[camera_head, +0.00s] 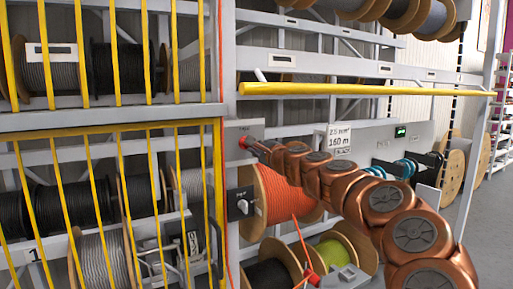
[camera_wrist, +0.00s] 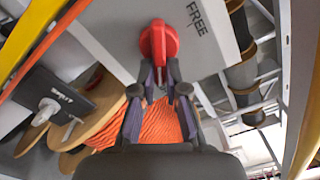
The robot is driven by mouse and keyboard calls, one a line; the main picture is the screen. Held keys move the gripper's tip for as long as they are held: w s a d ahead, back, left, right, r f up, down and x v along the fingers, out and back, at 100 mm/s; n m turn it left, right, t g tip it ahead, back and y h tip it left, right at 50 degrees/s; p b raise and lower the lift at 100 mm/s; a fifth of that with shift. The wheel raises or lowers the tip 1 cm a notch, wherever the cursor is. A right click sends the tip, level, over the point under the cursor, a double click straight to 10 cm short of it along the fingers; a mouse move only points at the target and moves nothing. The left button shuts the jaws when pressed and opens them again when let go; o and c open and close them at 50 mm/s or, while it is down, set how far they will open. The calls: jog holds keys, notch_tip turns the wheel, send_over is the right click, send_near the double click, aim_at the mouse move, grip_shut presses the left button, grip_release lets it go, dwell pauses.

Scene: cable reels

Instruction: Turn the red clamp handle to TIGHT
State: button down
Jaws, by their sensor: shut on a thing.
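The red clamp handle (camera_wrist: 159,42) sits on a light grey panel (camera_wrist: 110,30) in the wrist view. The word FREE is printed on the panel to the right of the handle. My gripper (camera_wrist: 159,74) is shut on the lower end of the handle, one finger on each side. In the head view the red handle (camera_head: 245,142) shows small at the left end of my copper-coloured arm, and my gripper (camera_head: 256,147) is mostly hidden there. No TIGHT label can be made out in either view.
A reel of orange cable (camera_head: 285,195) stands just below the panel. A black switch box (camera_head: 241,204) is left of it. A yellow bar (camera_head: 360,89) runs above my arm, and yellow mesh (camera_head: 215,170) stands to the left. A red handle-like part (camera_head: 314,278) is lower down.

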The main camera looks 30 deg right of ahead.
jog(key=c, duration=1.2)
grip_release()
jog(key=s+a, duration=0.1)
jog(key=s, duration=1.1)
